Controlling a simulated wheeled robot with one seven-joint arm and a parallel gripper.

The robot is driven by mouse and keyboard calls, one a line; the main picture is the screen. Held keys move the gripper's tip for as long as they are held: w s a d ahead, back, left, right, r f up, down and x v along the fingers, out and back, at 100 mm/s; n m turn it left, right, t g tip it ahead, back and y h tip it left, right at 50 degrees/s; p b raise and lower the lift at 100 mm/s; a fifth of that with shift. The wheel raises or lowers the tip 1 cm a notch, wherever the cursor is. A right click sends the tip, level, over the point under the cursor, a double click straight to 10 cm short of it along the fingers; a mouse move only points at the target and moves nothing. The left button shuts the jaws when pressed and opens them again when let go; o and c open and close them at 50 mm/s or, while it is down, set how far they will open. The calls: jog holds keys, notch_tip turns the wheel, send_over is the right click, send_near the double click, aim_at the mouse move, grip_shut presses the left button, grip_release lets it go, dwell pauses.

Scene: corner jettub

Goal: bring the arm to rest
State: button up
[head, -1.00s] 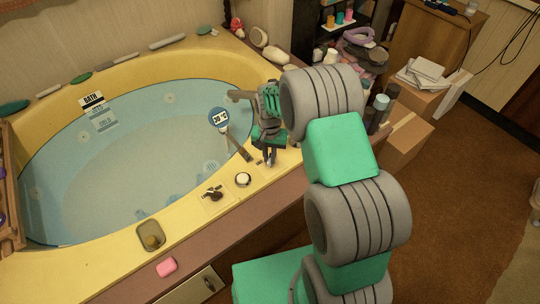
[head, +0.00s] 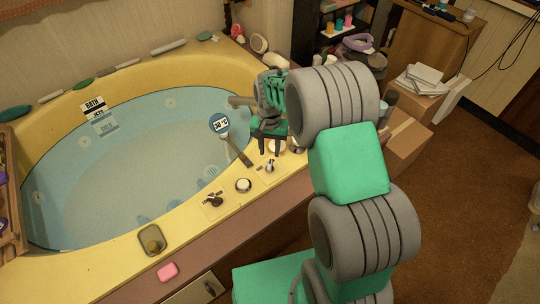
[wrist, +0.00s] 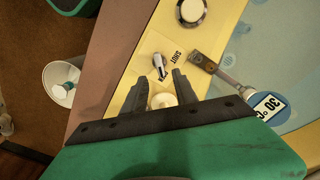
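My gripper (head: 270,151) is over the tub's near rim, its fingers pointing down. In the wrist view my gripper (wrist: 158,78) has its two dark fingers apart with nothing held between them. A small metal lever (wrist: 159,66) sits on a rim plate marked "SHUT", just beyond the fingertips. The same lever (head: 270,167) shows just below the fingers in the head view, apart from them as far as I can tell. A pale round piece (wrist: 163,101) shows between the fingers, lower down on the rim.
The yellow tub rim (head: 190,219) holds a round knob (head: 243,185), a dark tap handle (head: 214,201) and a soap dish (head: 151,240). A thermometer (head: 219,124) reading 30 °C leans by the water. Cardboard boxes (head: 405,140) stand right; carpet (head: 470,200) is open.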

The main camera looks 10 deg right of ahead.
jog(key=shift+r, duration=0.35)
jog(key=s+r+n+t+p, duration=0.1)
jog(key=s+r+p, duration=0.35)
jog(key=r, duration=0.65)
jog(key=s+r+n+t+p, duration=0.1)
jog(key=s+r+p, duration=0.3)
jog(key=r, duration=0.7)
jog(key=s+r+n+t+p, duration=0.1)
jog(key=s+r+n+p, duration=0.1)
jog(key=s+r+p, duration=0.7)
notch_tip(320, 180, up, 3)
jog(key=shift+s+r+n, duration=0.2)
jog(key=shift+s+n, duration=0.2)
jog(key=shift+s, duration=0.65)
